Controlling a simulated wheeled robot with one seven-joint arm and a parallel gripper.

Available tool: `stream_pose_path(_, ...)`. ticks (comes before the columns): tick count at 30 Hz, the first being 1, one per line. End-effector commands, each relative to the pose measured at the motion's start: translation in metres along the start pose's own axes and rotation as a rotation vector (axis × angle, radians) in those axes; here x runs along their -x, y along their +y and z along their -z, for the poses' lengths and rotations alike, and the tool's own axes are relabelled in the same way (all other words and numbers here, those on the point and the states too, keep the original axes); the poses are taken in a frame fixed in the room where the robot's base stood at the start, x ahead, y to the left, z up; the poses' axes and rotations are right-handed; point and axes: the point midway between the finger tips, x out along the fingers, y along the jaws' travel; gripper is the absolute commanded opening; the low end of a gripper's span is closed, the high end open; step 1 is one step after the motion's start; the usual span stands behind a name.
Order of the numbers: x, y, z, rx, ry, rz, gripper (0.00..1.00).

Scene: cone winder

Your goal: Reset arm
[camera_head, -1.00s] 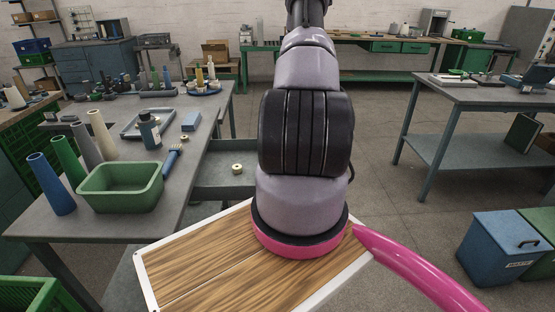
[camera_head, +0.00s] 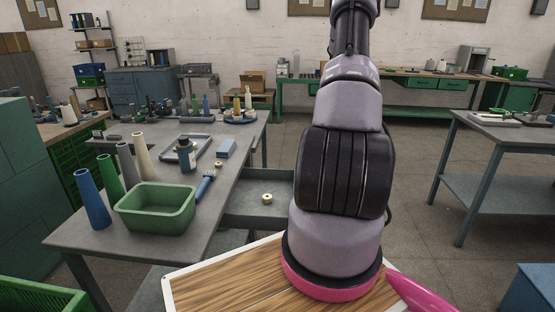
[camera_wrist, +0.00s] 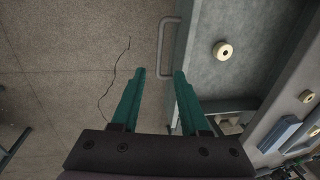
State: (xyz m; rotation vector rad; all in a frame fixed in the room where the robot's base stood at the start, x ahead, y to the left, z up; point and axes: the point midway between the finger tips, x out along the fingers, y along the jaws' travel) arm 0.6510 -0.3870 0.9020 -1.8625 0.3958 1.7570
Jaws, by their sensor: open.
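My gripper (camera_wrist: 159,75) shows in the wrist view with its two green fingers apart and nothing between them. It hangs over the floor and the handle (camera_wrist: 168,45) of an open drawer. The drawer (camera_wrist: 240,20) lies on the right in the wrist view and holds a small cream ring (camera_wrist: 222,50). In the head view the drawer (camera_head: 243,205) sticks out from the table, with the ring (camera_head: 267,199) inside it. My arm rises upright in the head view, and my gripper is not visible there.
A grey table (camera_head: 95,239) on the left carries a green bin (camera_head: 155,210), several cones, a dark bottle (camera_head: 186,155), a blue brush (camera_head: 205,184) and a blue block (camera_head: 226,148). Another table (camera_head: 500,135) stands at the right. The floor between is clear.

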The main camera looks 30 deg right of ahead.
Motion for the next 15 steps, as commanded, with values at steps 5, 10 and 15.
stream_pose_path(5,0.001,-0.001,0.0,0.001,0.001,0.0,0.45)
stream_pose_path(10,0.036,-0.027,0.003,0.025,0.033,-0.007,0.45)
stream_pose_path(15,0.114,-0.086,-0.008,0.071,0.1,-0.013,0.45)
